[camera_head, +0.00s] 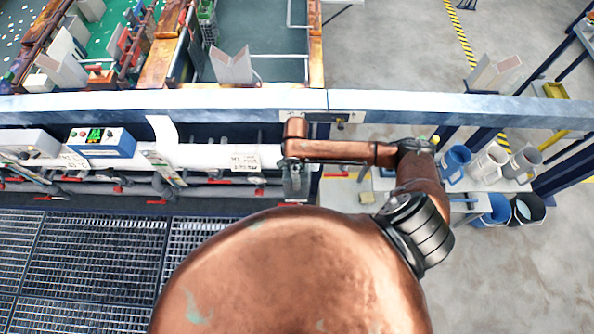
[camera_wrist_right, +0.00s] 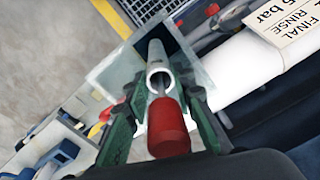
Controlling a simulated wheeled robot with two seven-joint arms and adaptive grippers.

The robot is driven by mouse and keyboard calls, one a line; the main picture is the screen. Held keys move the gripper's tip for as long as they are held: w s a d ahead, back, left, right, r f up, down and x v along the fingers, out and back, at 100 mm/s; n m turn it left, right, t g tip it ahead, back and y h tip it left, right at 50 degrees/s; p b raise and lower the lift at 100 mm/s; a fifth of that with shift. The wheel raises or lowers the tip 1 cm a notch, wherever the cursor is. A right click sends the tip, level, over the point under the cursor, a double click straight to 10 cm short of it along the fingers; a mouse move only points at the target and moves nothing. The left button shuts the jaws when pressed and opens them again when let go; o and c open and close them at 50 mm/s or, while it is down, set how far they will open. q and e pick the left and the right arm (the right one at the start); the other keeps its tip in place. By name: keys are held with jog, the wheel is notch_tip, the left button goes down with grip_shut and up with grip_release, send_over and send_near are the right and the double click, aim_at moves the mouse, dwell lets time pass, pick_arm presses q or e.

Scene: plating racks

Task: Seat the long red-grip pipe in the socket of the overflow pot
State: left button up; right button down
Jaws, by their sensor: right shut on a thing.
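My right gripper (camera_head: 294,188) points down beside the right end of the white pipe along the blue beam. In the right wrist view its green fingers (camera_wrist_right: 165,122) are shut on the red grip (camera_wrist_right: 168,130) of the pipe. The pipe's pale hollow tube (camera_wrist_right: 158,72) extends away beyond the grip, with a thin rod at its open end. A grey square-walled box, seemingly the overflow pot (camera_wrist_right: 112,70), surrounds the tube's far part. The tube's lower end and the socket are hidden, so I cannot tell whether they meet. My left gripper is not in view.
The white pipe with a rinse label (camera_head: 215,156) runs beside the pot. The blue beam (camera_head: 430,108) crosses behind my right arm. Dark grating (camera_head: 90,255) lies at lower left. A bench holds blue (camera_head: 454,165) and white jugs at right, with open floor beyond.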

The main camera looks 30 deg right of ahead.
jog(key=f, duration=0.1)
jog(key=s+f, duration=0.1)
jog(key=shift+s+f, duration=0.25)
jog(key=shift+f, duration=0.1)
jog(key=c, duration=1.9)
grip_release()
jog(key=shift+w+d+f, duration=0.1)
jog(key=shift+d, duration=0.05)
jog(key=shift+c, duration=0.2)
jog(key=r, duration=1.2)
jog(key=shift+w+r, duration=0.35)
